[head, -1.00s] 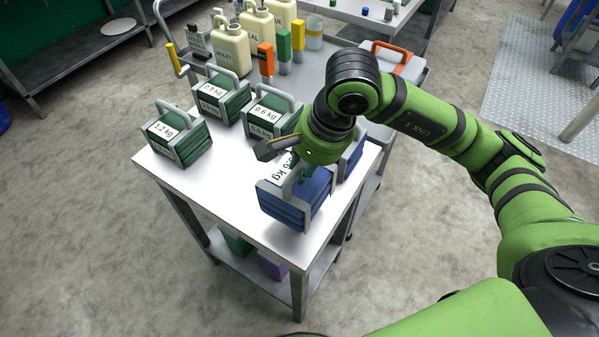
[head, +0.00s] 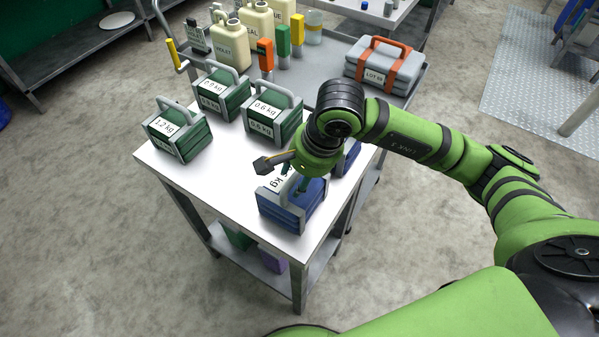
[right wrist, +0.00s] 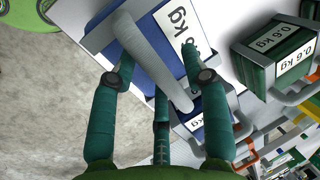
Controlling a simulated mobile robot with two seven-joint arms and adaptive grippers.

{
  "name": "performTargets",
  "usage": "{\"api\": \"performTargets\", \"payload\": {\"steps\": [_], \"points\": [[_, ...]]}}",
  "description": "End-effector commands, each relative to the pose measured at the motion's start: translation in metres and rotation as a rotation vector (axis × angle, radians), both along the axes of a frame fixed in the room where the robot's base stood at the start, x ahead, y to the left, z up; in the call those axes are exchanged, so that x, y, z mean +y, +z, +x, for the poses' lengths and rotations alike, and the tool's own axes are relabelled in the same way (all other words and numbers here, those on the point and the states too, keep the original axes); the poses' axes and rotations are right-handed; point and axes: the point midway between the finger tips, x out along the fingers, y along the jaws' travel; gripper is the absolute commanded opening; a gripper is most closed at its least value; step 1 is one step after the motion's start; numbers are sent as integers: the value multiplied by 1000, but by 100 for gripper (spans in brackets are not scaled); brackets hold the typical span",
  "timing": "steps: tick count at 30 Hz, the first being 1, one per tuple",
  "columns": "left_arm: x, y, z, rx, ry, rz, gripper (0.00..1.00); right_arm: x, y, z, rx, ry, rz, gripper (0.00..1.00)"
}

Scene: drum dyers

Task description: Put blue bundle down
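The blue bundle (head: 290,212) with a grey frame, a grey handle and a white kg label stands at the front right of the white table top (head: 200,195). My right gripper (head: 300,178) is just above it. In the right wrist view, the gripper's green fingers (right wrist: 158,70) are spread on either side of the grey handle (right wrist: 150,55), with gaps showing, so it looks open around it. The bundle's blue side (right wrist: 97,15) shows behind. A second blue bundle (head: 347,160) stands behind, partly hidden by my arm. My left gripper is not in view.
Green bundles marked 1.2 kg (head: 178,135), 0.9 kg (head: 222,95) and 0.6 kg (head: 272,118) stand along the table's back. Behind is a grey trolley with jugs (head: 230,48) and a grey case with orange straps (head: 385,65). The table's front left is clear.

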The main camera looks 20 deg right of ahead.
Motion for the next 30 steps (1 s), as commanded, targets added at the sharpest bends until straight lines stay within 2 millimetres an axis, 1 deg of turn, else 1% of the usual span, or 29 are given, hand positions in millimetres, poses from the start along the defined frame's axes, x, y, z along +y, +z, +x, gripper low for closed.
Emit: {"api": "performTargets", "payload": {"steps": [6, 8, 10, 14, 21, 24, 27, 30], "points": [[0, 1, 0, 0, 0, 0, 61, 0, 1, 0, 0, 0, 0, 46], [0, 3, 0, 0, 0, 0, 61, 0, 3, 0, 0, 0, 0, 46], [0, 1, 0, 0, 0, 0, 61, -1, 7, 0, -4, -1, 1, 46], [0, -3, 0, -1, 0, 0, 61, -5, 28, -5, -9, 1, 2, 46], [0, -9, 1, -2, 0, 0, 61, -15, 79, -17, -7, 0, 1, 46], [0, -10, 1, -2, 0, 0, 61, -18, 95, -21, -6, 0, 1, 46], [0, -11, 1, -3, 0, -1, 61, -20, 107, -24, -3, -2, 1, 46], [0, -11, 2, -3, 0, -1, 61, -22, 114, -27, -2, 0, 0, 46]]}}
